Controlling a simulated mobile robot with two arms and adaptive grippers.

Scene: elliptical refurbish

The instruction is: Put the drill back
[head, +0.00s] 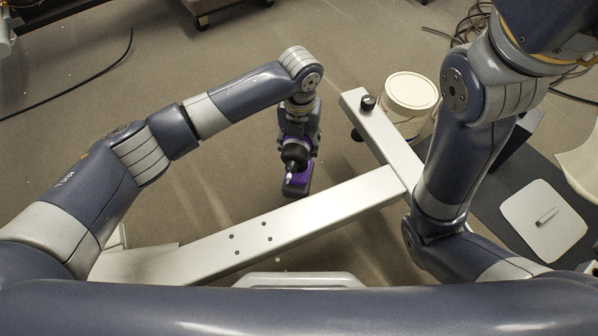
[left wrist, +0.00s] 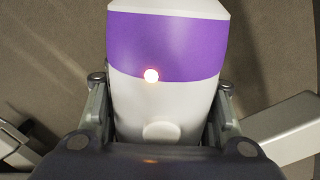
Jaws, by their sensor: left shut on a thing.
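The drill (head: 297,188) shows purple and dark in the head view, with a small light-coloured tip. It is held above the floor near the middle of the picture. My left gripper (head: 298,146) is shut on it from above. In the left wrist view the drill (left wrist: 165,45) is a white body with a wide purple band and a bright light spot, between the two fingers of my left gripper (left wrist: 161,112). Part of the drill is hidden by the gripper. My right arm rises at the right of the head view; its gripper is out of the picture.
A black cable (head: 85,88) runs across the floor at upper left. Floor left of the drill is clear.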

